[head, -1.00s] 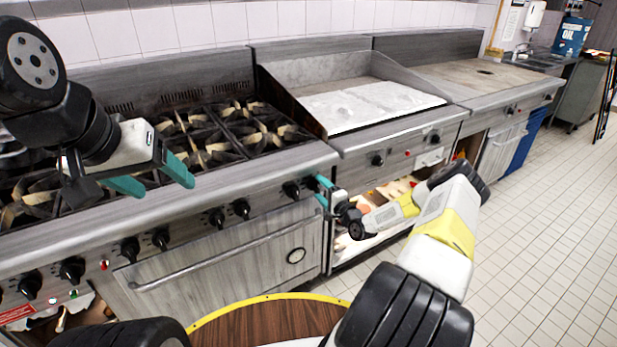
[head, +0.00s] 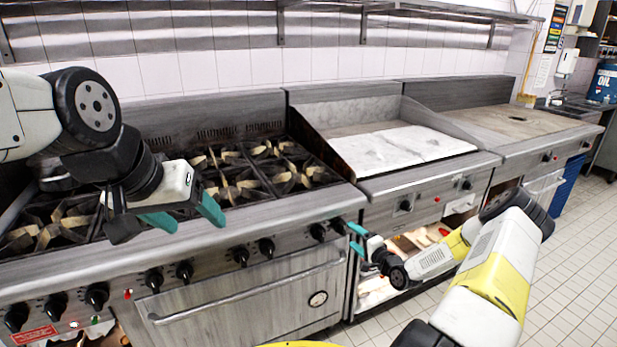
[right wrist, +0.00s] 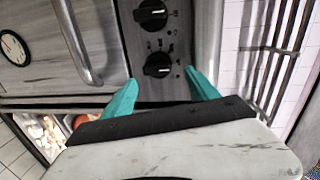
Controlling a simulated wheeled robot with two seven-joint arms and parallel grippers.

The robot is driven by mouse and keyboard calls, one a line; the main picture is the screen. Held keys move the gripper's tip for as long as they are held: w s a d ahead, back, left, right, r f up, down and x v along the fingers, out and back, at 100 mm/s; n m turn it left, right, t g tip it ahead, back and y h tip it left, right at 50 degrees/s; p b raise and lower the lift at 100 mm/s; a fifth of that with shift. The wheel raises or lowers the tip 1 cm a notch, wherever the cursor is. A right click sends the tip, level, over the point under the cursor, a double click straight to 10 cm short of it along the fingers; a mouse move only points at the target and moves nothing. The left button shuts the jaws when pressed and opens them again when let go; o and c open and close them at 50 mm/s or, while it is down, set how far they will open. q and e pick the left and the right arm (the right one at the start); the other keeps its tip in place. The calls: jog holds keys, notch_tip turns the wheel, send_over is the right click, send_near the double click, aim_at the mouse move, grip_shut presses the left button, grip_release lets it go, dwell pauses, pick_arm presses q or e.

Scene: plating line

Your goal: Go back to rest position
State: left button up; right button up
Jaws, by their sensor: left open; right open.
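My left gripper (head: 184,216) is open and empty, with its teal fingers apart in front of the burner range at the left of the head view. My right gripper (head: 356,238) is open, low in front of the range's right end near the knobs. In the right wrist view its two teal fingers (right wrist: 161,92) are spread with nothing between them. Black knobs (right wrist: 157,65) show beyond them there.
The burner range (head: 240,212) has an oven handle (head: 245,288) on its front. A griddle (head: 400,148) stands to its right, with an open shelf of items below. A flat steel counter (head: 510,122) lies further right. Tiled floor (head: 570,270) is clear at the right.

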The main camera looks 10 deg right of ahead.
notch_tip(320, 180, up, 15)
jog(key=s+a+n+g+h, duration=0.1)
jog(key=a+n+g+h, duration=0.15)
jog(key=n+g, duration=0.35)
jog(key=s+r+n+h, duration=0.4)
jog(key=s+r, duration=0.5)
jog(key=r, duration=0.4)
pick_arm(q)
jog(key=o, duration=0.7)
pick_arm(e)
jog(key=s+a+r+n+g, duration=0.1)
jog(key=s+a+r, duration=0.1)
jog(key=s, duration=0.7)
jog(key=s+a+r+n+g+y, duration=0.1)
jog(key=s+a+r, duration=0.2)
jog(key=s, duration=0.7)
jog(key=s+a+r+g+y, duration=0.1)
jog(key=s+a+r, duration=0.2)
jog(key=s, duration=0.6)
jog(key=shift+s+r+n, duration=0.25)
jog(key=shift+r+n, duration=0.15)
jog(key=shift+r, duration=0.4)
